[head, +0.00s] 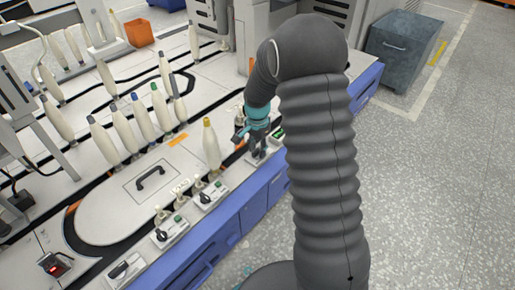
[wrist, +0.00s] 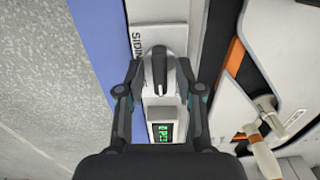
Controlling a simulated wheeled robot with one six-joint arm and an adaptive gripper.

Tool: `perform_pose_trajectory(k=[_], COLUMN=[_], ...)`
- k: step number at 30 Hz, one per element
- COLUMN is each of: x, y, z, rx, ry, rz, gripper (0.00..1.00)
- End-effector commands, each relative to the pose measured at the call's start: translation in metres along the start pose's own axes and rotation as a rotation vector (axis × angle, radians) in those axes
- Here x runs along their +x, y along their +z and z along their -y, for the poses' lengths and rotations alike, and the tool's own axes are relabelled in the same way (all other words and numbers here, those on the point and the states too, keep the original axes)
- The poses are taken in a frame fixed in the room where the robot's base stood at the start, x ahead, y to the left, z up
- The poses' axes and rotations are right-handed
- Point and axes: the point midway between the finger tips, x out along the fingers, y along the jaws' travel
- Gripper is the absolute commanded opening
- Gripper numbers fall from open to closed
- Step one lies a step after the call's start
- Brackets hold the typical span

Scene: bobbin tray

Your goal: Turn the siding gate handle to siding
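The siding gate handle (wrist: 159,70) is a grey and black knob on a pale control box (wrist: 152,38) lettered "SIDIN…", with the rest of the word hidden. A small lit green display (wrist: 163,132) is on the same box. My gripper (wrist: 159,72) is open, with one finger on each side of the handle. I cannot tell whether the fingertips touch it. In the head view my gripper (head: 257,143) is down at the table's right front edge, beyond my arm. It largely hides the handle there.
Several similar switch boxes with black knobs (head: 209,197) line the front edge of the white table. A cream bobbin (head: 211,147) with a yellow top stands just left of my gripper. A removable-looking panel with a black handle (head: 151,177) lies left.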

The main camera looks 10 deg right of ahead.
Motion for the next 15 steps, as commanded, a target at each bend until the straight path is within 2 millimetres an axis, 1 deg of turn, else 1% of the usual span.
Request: perform_pose_trajectory(k=[1,2,3,15], x=[-0.0002,-0.0002,-0.0002,-0.0006], y=[0.0000,0.0000,-0.0001,-0.0001], z=[0.0000,0.0000,0.0001,0.0003], rx=[0.000,0.000,0.000,-0.029], ry=[0.000,0.000,0.000,0.000], rz=[0.000,0.000,0.000,0.000], gripper=[0.18,0.11,0.01,0.00])
